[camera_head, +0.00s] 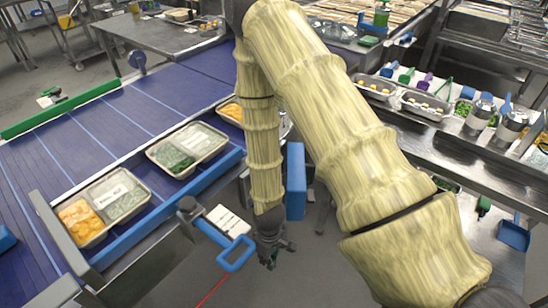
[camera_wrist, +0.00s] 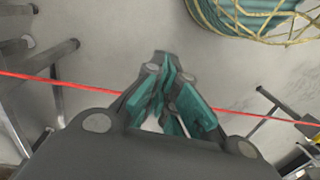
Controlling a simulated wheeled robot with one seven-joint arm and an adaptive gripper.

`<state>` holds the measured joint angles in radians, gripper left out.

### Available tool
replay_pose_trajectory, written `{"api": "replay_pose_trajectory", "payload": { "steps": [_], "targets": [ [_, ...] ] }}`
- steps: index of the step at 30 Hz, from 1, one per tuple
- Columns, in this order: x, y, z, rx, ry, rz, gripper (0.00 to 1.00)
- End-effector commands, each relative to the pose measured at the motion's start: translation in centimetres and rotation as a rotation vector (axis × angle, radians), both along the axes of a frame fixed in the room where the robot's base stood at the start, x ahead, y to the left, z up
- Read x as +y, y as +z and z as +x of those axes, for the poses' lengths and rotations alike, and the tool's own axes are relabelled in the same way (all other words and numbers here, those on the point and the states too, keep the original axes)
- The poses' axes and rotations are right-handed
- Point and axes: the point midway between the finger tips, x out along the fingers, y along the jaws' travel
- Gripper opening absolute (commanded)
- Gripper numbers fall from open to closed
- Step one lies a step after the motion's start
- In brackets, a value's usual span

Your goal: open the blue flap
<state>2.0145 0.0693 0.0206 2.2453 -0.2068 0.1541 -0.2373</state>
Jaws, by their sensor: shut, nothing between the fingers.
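A flat upright blue panel (camera_head: 295,182) stands just right of my forearm in the head view. I cannot tell for sure whether it is the flap. A blue loop-shaped piece (camera_head: 237,254) sticks out near the conveyor's front edge, beside a white label. My gripper (camera_head: 269,256) hangs pointing down, below the panel and right of the loop, apart from both. In the wrist view my gripper (camera_wrist: 165,78) has its teal fingers together with nothing between them, over grey floor. No blue flap shows in the wrist view.
The blue conveyor (camera_head: 90,140) on the left carries several food trays, including one with orange food (camera_head: 104,207), behind a blue rail (camera_head: 180,205). A steel counter (camera_head: 455,150) with pans and utensils is on the right. Floor with a red line (camera_wrist: 55,82) lies below my gripper.

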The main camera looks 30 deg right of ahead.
Motion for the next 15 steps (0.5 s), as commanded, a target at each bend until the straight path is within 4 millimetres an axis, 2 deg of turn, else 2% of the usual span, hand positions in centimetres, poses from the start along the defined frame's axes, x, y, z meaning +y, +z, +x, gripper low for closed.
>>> {"api": "replay_pose_trajectory", "payload": {
  "steps": [1,5,6,8,12,15],
  "targets": [
    [-0.1,2.3,2.3,-0.007,0.05,0.0,0.0],
    [-0.9,7.4,7.3,0.002,0.198,-0.018,0.0],
    [-1.3,9.3,8.8,0.005,0.244,-0.027,0.0],
    [-1.9,12.1,10.9,0.013,0.312,-0.045,0.0],
    [-3.7,19.2,15.5,0.032,0.455,-0.1,0.0],
    [-5.0,23.8,17.8,0.05,0.533,-0.142,0.0]
  ]
}}
